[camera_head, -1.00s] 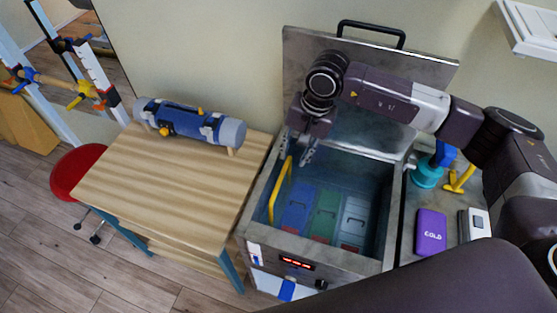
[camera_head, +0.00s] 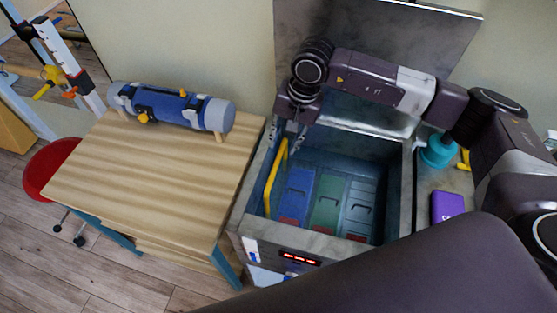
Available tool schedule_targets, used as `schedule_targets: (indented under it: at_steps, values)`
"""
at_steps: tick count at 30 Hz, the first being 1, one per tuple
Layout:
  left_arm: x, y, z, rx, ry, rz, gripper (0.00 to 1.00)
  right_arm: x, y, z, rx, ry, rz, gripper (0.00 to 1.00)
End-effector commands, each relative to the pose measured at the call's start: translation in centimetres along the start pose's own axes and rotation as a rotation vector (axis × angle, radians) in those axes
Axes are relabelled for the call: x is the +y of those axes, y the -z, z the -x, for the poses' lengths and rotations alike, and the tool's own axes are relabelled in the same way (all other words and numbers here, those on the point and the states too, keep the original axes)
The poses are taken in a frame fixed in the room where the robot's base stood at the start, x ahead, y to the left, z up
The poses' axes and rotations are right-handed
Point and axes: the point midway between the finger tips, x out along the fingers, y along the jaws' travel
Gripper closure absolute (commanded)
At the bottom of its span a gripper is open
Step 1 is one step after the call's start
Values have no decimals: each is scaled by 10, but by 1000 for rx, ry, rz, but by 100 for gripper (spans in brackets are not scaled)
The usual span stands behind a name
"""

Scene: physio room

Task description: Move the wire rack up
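A steel tank (camera_head: 405,190) stands open with its lid (camera_head: 440,40) raised at the back. A yellow handle (camera_head: 272,180) rises along the tank's left inner wall; it appears to belong to the wire rack, whose wires I cannot make out. Blue (camera_head: 297,190), green (camera_head: 326,197) and grey-blue (camera_head: 359,205) packs lie side by side low in the tank. My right gripper (camera_head: 288,136) points down at the tank's back left, its fingers apart, at the top of the yellow handle. I cannot tell whether they touch it. My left gripper is not in view.
A wooden table (camera_head: 150,185) left of the tank carries a blue-grey roll (camera_head: 170,107) on a stand. A red stool (camera_head: 45,168) is beyond it. Right of the tank are a teal object (camera_head: 437,152) and a purple pack (camera_head: 447,206). Much of the tabletop is clear.

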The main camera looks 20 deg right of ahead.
Motion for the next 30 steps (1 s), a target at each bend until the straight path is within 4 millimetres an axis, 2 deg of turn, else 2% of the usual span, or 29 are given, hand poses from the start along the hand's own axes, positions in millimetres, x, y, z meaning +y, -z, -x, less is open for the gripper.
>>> schedule_targets:
  at_steps: [6, 15, 19, 26, 30]
  values:
    - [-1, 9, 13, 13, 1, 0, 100, 0, -1, -25, -3, -3, -1, 71]
    - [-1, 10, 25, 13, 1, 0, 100, 0, -1, -67, -2, -2, -1, 71]
    - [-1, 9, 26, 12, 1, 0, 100, 0, -1, -75, -1, -1, 0, 71]
    - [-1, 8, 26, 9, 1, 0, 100, 0, 0, -76, 0, 0, 1, 71]
    - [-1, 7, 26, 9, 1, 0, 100, 0, 0, -76, 0, 0, 0, 86]
